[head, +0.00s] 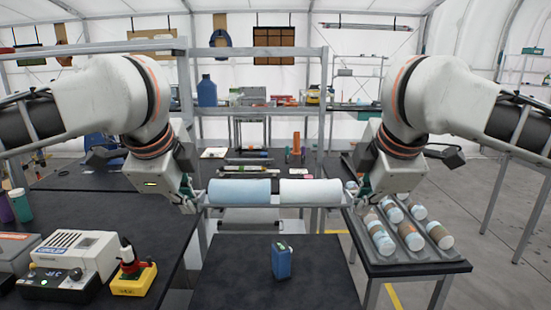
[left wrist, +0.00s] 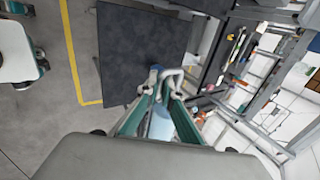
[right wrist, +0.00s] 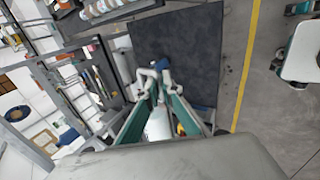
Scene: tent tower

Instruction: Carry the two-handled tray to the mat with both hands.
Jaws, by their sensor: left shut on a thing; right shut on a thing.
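The two-handled tray (head: 262,206) is a narrow grey tray held level in the air, carrying a light blue roll (head: 240,192) and a white roll (head: 311,192) end to end. My left gripper (head: 190,205) is shut on its left end; my right gripper (head: 361,203) is shut on its right end. The wrist views show the fingers closed around a pale handle, with the light blue roll (left wrist: 161,125) beyond the left fingers and the white roll (right wrist: 158,125) beyond the right. A dark square surface (head: 235,285) lies below and in front; I cannot tell a separate mat from it.
A small blue container (head: 282,263) stands on the dark surface. At right, a table holds a tray (head: 432,252) of several blue-white-brown cylinders. At left, a dark bench (head: 140,225) carries a white device (head: 78,250) and a yellow-based device (head: 133,279). A grey shelf frame stands behind.

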